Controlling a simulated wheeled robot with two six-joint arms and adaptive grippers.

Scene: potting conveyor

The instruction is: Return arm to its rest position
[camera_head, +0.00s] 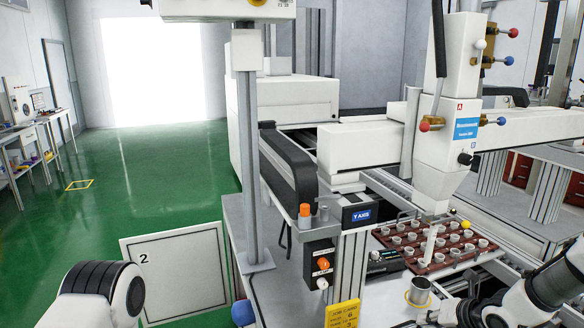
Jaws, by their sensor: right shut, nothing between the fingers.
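My right arm comes in from the lower right, with white links and black joints. Its right gripper (438,317) is low at the bottom edge, beside a metal cup (419,291) and apart from the tray; it is shut and empty, and partly cut off by the frame. At the lower left, a white and black link of my left arm shows; the left gripper is out of view.
A dark red tray (395,264) with several small white cups sits under a white dispensing head (447,130). A grey post (248,160) and a button box (320,268) stand left of it. A yellow sign (342,313) is in front. Green floor (150,180) is open at left.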

